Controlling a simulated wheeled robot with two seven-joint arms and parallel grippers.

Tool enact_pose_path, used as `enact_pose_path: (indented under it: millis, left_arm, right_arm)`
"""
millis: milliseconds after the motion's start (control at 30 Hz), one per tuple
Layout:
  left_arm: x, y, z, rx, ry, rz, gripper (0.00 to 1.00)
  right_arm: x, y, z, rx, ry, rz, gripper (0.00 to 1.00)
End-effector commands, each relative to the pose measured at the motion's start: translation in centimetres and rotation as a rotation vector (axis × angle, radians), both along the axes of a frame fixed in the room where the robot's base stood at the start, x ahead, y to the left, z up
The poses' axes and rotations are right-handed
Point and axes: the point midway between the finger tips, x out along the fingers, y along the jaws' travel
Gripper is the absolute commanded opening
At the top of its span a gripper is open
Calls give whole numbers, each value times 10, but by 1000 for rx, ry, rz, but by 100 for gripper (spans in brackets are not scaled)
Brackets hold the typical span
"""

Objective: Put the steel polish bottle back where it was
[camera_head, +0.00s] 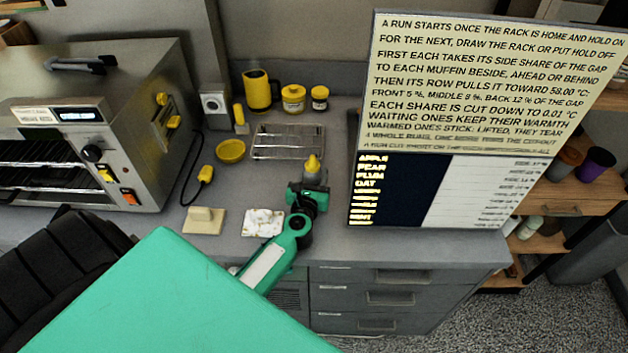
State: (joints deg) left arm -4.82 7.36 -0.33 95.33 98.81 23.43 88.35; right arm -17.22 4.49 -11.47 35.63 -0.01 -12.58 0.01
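My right gripper is not in view.
A wire rack (288,142), yellow dish (231,151), beige block (204,220) and speckled white tile (264,223) lie on the counter. A yellow jug (258,91) and jars stand behind. The toaster (97,115) is left; a large sign board (480,85) rises right.

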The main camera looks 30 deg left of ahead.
Motion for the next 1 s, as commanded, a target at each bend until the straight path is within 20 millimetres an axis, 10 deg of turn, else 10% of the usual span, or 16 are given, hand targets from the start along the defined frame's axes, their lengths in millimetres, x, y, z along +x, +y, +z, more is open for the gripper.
enact_pose_path:
  millis: [500,533,600,1000]
  left_arm:
    - [0,0,-15,-1,-3,0,13]
    - [0,0,-13,-1,-2,0,50]
    - [0,0,-13,-1,-1,0,64]
    - [0,0,-8,-1,-1,0,66]
  right_arm:
    - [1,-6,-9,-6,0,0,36]
    - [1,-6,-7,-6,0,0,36]
    - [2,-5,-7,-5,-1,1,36]
    - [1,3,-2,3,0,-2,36]
